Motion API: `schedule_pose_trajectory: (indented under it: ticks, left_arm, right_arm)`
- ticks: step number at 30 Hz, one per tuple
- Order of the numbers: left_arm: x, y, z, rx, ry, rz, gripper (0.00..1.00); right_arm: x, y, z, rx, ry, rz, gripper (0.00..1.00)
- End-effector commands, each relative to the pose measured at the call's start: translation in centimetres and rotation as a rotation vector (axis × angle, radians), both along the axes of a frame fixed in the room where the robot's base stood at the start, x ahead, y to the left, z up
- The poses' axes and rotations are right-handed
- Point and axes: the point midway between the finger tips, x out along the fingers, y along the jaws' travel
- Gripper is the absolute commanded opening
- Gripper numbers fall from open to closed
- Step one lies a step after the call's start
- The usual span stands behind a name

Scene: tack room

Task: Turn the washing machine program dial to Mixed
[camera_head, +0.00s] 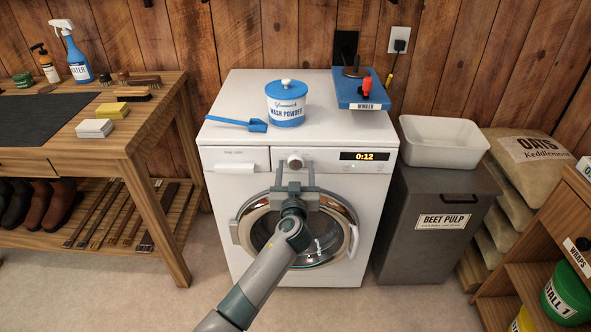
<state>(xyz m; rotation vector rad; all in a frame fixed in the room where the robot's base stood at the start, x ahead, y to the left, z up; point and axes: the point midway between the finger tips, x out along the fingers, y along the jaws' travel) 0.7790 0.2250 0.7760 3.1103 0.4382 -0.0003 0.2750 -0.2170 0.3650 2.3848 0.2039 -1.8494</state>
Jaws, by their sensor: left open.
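The white washing machine (223,178) stands against the wooden wall. Its program dial (295,161) is a round silver knob at the middle of the front panel. The markings around the dial are too small to read. A display (364,156) to its right reads 0:12. My left gripper (294,166) is in front of the panel, its two fingers pointing up, one on either side of the dial. The fingers are apart, and I cannot tell whether they touch the dial. The gripper and arm cover part of the round door (338,208). My right gripper is not in view.
A wooden bench (140,128) stands left, and a beet pulp bin (430,190) stands close on the right. The floor in front is clear.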

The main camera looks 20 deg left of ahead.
Motion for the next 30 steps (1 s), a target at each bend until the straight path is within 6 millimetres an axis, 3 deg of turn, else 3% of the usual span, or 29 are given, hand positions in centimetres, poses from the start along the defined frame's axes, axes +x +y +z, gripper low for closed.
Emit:
schedule_pose_trajectory:
  ticks: [3, 9, 20, 30]
  left_arm:
    - [0.0, 0.0, 0.0, 0.0, 0.0, 0.0, 0.58]
    - [0.0, 0.0, 0.0, 0.001, 0.0, 0.0, 0.17]
    - [-0.1, 0.0, 0.0, 0.028, 0.008, 0.0, 0.17]
    - [-0.1, 0.0, -0.1, 0.188, 0.055, 0.001, 0.17]
  right_arm:
    - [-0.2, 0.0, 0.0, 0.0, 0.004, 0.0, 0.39]
    - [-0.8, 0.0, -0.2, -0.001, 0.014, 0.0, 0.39]
    - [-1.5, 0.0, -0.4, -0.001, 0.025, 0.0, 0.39]
    - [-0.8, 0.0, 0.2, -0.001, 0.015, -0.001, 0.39]
